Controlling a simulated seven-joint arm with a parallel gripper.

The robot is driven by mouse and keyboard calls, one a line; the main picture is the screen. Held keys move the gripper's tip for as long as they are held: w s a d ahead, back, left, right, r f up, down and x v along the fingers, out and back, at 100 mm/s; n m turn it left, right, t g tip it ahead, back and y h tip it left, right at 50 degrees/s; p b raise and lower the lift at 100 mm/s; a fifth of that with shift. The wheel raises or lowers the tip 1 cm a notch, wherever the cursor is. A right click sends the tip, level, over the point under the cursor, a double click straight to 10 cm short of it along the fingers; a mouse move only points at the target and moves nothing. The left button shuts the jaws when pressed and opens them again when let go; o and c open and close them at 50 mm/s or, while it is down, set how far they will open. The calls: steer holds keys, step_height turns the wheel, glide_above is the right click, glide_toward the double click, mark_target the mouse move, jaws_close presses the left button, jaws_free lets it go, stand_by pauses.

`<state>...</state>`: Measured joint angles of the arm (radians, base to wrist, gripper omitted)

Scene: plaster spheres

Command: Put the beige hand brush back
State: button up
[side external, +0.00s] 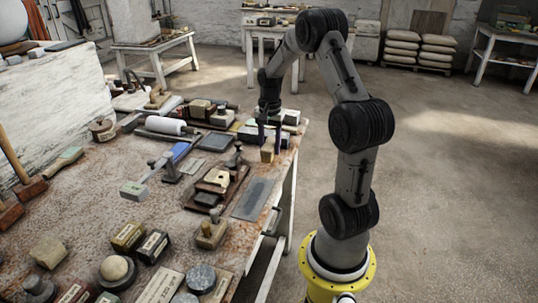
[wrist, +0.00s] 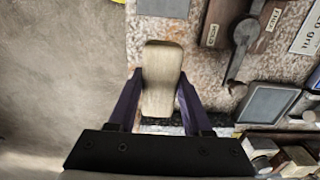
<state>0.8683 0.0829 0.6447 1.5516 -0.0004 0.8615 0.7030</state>
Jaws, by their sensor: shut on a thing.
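The beige hand brush (wrist: 161,75) is a rounded, pale block in the middle of the wrist view. It sits between the two purple fingers of my gripper (wrist: 160,100), which is shut on its sides. In the side view the brush (side external: 267,153) shows as a small beige block under my gripper (side external: 269,140), near the table's right edge. Its underside is hidden, and I cannot tell whether it touches the table (side external: 105,205).
A dark tray (side external: 215,187) with blocks and a flat grey plate (side external: 253,198) lie in front of the brush. Boxes (side external: 262,134) stand behind it. Labelled blocks (wrist: 268,17) and a grey-faced panel (wrist: 265,104) are right of it in the wrist view. Open floor (wrist: 60,80) lies left.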

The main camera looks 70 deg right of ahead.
steer(key=shift+w+d+f, duration=0.1)
steer(key=shift+d+f, duration=0.05)
steer(key=shift+f, duration=0.8)
steer(key=shift+w+d+f, duration=0.1)
steer(key=shift+f, duration=0.85)
steer(key=shift+f, duration=0.15)
steer(key=o, duration=1.2)
